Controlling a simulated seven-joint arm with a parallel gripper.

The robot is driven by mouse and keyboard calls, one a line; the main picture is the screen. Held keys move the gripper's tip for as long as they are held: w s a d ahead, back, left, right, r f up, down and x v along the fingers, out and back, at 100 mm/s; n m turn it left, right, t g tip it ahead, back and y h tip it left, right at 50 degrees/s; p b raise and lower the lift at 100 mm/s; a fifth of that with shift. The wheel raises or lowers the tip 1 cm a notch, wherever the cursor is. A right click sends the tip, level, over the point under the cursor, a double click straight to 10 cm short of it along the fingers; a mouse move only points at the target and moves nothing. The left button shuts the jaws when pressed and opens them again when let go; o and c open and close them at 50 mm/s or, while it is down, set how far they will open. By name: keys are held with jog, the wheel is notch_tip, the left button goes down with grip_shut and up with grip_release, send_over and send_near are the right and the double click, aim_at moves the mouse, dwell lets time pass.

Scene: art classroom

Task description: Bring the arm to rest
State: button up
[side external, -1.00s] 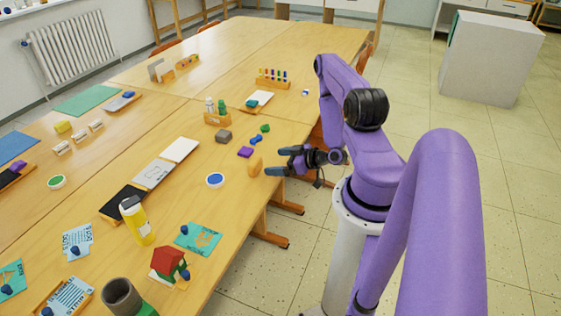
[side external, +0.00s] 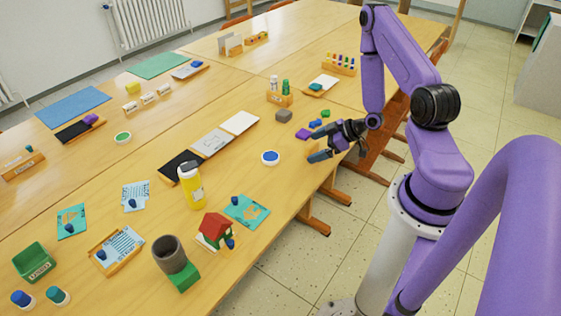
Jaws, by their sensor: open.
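My purple arm reaches from the right over the near edge of the wooden table (side external: 262,190). My gripper (side external: 317,147) points left, low at the table edge, with its dark fingers apart. An orange block (side external: 312,149) shows at the fingertips, partly hidden by them; I cannot tell whether they touch it. No object is visibly lifted. Just beyond are a purple block (side external: 302,134), a blue block (side external: 314,124) and a green block (side external: 325,113).
A blue-and-white round dish (side external: 270,158), a yellow bottle (side external: 192,187), a toy house (side external: 214,230) and a grey cup (side external: 172,256) stand along the near side. A rack of coloured pegs (side external: 339,65) stands farther back. Open floor (side external: 292,268) lies below the table edge.

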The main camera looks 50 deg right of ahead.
jog(key=a+r+n+g+h, duration=0.2)
jog(key=a+r+n+g, duration=0.35)
jog(key=a+r, duration=0.95)
jog(key=s+a+r+g, duration=0.1)
jog(key=s+a+r, duration=0.1)
jog(key=s, duration=0.4)
jog(key=s+a+r+n+g, duration=0.1)
jog(key=s+a+r, duration=0.2)
jog(key=s, duration=0.3)
jog(key=s+a+r+g+h, duration=0.1)
jog(key=s+a+r, duration=0.2)
jog(key=s, duration=0.4)
jog(key=shift+a+r+g, duration=0.25)
jog(key=shift+r+g, duration=0.1)
jog(key=shift+r, duration=0.45)
jog(key=shift+n, duration=0.25)
